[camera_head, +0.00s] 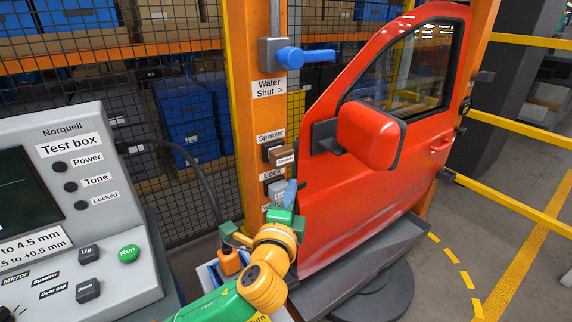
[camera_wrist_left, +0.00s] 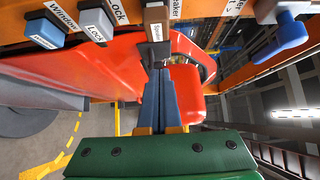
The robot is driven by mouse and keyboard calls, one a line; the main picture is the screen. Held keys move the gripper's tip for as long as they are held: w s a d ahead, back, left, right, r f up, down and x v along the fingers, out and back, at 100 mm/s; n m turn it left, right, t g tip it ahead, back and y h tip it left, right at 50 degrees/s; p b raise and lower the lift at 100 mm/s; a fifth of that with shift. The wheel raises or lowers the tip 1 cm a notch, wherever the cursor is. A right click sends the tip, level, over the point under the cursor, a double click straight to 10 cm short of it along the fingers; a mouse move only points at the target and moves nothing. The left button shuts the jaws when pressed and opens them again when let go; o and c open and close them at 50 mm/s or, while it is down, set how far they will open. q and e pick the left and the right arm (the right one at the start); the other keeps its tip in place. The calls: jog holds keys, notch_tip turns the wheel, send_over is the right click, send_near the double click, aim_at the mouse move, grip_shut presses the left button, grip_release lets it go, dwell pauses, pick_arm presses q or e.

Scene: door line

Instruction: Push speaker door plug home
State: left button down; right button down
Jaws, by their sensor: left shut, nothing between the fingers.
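The tan speaker plug (camera_head: 282,157) sits at the black speaker socket (camera_head: 270,147) on the orange post, beside the red door (camera_head: 365,165). I cannot tell how deep it is seated. In the left wrist view the plug (camera_wrist_left: 157,18), with its "Speaker" label, is straight ahead of the fingers. My left gripper (camera_head: 291,184) is shut and empty, its blue fingers pointing up just below the plug. In the left wrist view the closed fingertips (camera_wrist_left: 158,72) lie close to the plug; I cannot tell whether they touch. My right gripper is not in view.
The grey lock connector (camera_head: 276,187) is on the post below the speaker socket. A blue water shut-off lever (camera_head: 304,57) sticks out above. The test box (camera_head: 75,190) with a green Run button (camera_head: 129,253) stands at the left. Mesh fencing closes off the back.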

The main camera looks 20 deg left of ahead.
aim_at(283, 160)
pick_arm(q)
jog(key=w+a, duration=0.1)
jog(key=w, duration=0.1)
jog(key=w+a+p, duration=0.1)
jog(key=w, duration=0.2)
jog(key=w+a+p, duration=0.1)
jog(key=w, duration=0.1)
jog(key=shift+w+a+r, duration=0.2)
jog(key=shift+w, duration=0.2)
jog(key=shift+w+a+f, duration=0.2)
jog(key=shift+w+a, duration=0.1)
jog(key=shift+s, duration=0.1)
jog(key=shift+w+a+r, duration=0.1)
jog(key=shift+w+a, duration=0.45)
jog(key=shift+a, duration=0.15)
